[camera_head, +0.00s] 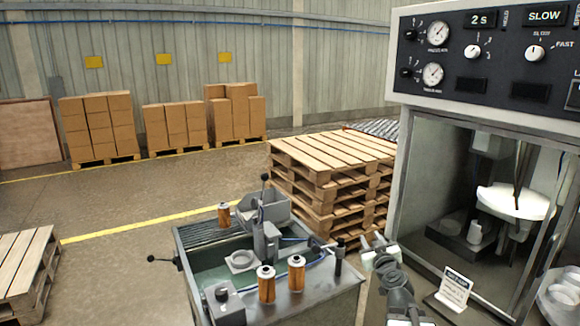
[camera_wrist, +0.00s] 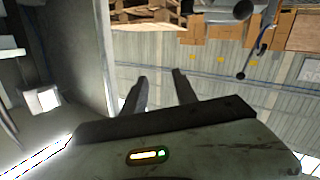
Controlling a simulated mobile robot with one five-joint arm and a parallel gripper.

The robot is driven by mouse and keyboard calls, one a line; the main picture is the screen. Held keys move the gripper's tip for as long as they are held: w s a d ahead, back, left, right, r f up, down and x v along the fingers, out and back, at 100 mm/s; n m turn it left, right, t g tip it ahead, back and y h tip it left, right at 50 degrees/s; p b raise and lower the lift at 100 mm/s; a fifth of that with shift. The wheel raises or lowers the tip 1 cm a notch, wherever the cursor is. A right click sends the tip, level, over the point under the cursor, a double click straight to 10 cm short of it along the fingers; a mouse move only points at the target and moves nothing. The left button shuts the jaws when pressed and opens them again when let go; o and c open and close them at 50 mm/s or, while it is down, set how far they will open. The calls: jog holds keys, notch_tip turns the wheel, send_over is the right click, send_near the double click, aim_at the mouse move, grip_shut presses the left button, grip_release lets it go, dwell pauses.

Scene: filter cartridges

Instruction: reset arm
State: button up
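My gripper (camera_head: 374,247) is raised between the metal workbench and the machine cabinet in the head view. In the wrist view my gripper (camera_wrist: 160,74) has its two dark fingers apart with nothing between them. Two orange filter cartridges with white caps, one at the front (camera_head: 266,284) and one to its right (camera_head: 297,273), stand upright on the bench (camera_head: 325,290). A third cartridge (camera_head: 223,215) stands at the bench's back left. My gripper is right of all three and touches none of them.
The machine cabinet (camera_head: 465,130) stands close on the right, with a small sign (camera_head: 454,290) at its front. A fixture (camera_head: 265,235) with levers rises from the bench. Stacked pallets (camera_head: 330,175) stand behind. Open floor (camera_head: 130,205) lies to the left.

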jog(key=s+a+f+n+g+y, duration=0.2)
jog(key=s+a+f+g+y, duration=0.15)
jog(key=a+f, duration=0.45)
jog(key=s+a+f+n+g+y, duration=0.2)
jog(key=a+f+g, duration=0.15)
jog(key=a, duration=0.75)
jog(key=s+d+f+m+g+h, duration=0.2)
jog(key=s+f+g, duration=0.3)
jog(key=s, duration=0.3)
jog(key=s+d+f+m+g+h, duration=0.3)
jog(key=s+d+f+m+g, duration=0.1)
jog(key=s, duration=0.5)
jog(key=shift+s+f+m+g, duration=0.2)
jog(key=shift+f+m+g, duration=0.1)
jog(key=shift+f+g, duration=0.1)
jog(key=shift+d, duration=0.1)
